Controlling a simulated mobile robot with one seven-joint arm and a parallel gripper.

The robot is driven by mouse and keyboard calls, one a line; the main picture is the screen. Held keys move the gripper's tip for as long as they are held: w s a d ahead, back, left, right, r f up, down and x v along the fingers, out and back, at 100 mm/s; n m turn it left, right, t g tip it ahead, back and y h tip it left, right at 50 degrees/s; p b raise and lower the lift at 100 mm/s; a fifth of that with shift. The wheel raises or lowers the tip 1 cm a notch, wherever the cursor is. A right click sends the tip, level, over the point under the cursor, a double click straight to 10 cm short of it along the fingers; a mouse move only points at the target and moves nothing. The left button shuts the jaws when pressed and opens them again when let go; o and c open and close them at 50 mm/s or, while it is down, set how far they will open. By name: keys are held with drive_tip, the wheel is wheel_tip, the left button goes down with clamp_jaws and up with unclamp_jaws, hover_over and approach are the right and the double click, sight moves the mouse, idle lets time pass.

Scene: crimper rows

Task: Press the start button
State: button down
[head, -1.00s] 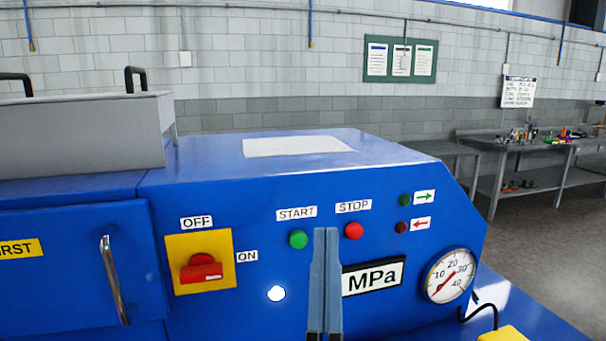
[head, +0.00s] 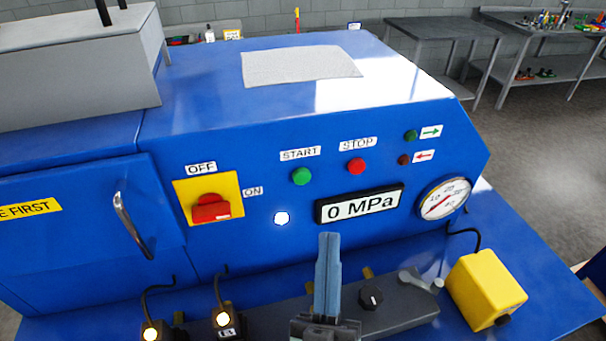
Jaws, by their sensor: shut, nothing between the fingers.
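The green start button (head: 301,176) sits on the sloped blue front panel, under a START label (head: 300,153). The red stop button (head: 356,166) is to its right, under a STOP label. My gripper (head: 328,238) is shut and empty, fingers pointing up in the picture. Its tips appear below the start button and slightly to its right, apart from it in the picture. The start button is fully visible. I cannot tell how far the fingertips are from the panel.
A red rotary switch (head: 211,208) on a yellow plate points toward ON. A white lamp (head: 281,218) glows. The display (head: 359,204) reads 0 MPa, beside a round gauge (head: 444,198). A door handle (head: 132,224) is at left; a yellow box (head: 485,290) stands at lower right.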

sight(307, 173)
drive_tip(key=w+a+b, duration=0.2)
drive_tip(key=w, duration=0.6)
drive_tip(key=shift+a+b, duration=0.3)
drive_tip(key=shift+a, duration=0.05)
drive_tip(key=shift+w, duration=0.2)
idle(1.6)
drive_tip(key=shift+w+a+b, duration=0.15)
drive_tip(key=shift+w+b, duration=0.15)
drive_tip(key=shift+b, duration=0.1)
drive_tip(key=shift+w+a+b, duration=0.15)
drive_tip(key=shift+w+b, duration=0.3)
drive_tip(key=shift+w, duration=0.05)
idle(0.6)
drive_tip(key=shift+s, duration=0.15)
drive_tip(key=shift+s+d, duration=0.3)
drive_tip(key=shift+s, duration=0.45)
